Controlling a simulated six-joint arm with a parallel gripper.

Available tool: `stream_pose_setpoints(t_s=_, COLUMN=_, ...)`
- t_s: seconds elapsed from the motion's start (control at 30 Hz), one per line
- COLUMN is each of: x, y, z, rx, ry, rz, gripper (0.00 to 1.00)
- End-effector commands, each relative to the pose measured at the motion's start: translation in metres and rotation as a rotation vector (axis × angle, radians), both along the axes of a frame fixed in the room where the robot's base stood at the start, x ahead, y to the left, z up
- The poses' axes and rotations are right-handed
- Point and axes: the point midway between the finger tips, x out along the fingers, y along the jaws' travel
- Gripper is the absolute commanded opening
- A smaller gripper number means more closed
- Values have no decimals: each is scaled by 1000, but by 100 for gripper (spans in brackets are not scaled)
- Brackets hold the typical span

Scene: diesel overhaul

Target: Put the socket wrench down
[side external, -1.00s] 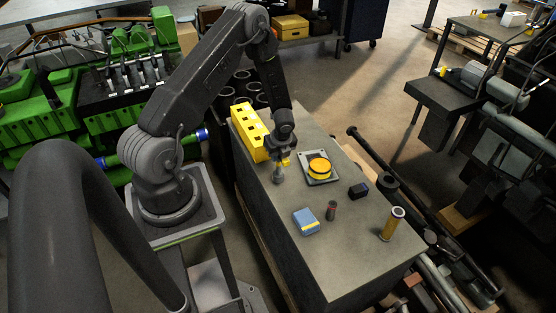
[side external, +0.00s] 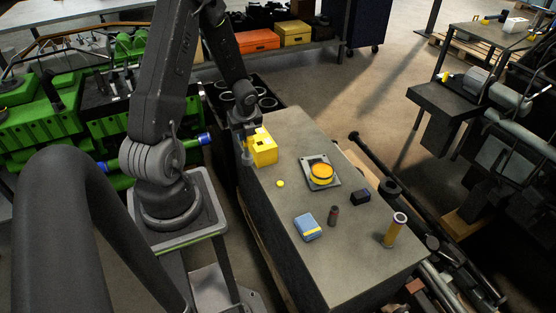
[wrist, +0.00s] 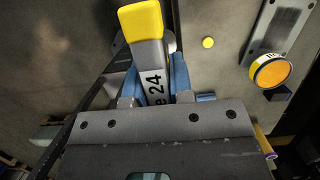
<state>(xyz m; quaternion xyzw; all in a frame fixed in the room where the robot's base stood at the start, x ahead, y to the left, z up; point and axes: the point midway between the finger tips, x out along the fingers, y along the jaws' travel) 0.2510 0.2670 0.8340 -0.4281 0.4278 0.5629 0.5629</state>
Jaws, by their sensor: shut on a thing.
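My gripper (side external: 243,122) is over the far left edge of the workbench, at the yellow block with holes (side external: 264,150), hiding part of it.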

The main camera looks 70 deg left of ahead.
Motion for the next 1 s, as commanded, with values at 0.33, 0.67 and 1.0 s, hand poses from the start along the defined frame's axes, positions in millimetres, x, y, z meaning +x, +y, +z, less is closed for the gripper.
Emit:
stream_pose_setpoints(t_s=0.33, x=-4, y=3, z=20, rx=5, ry=-3, rz=2, gripper=0)
stream_pose_setpoints(t_s=0.67, x=11, y=-11, z=53, rx=-2, ry=0, rz=-68, gripper=0)
stream_pose_setpoints(t_s=1.0, x=77, y=-84, z=53, rx=-7, ry=0, rz=-409, gripper=0)
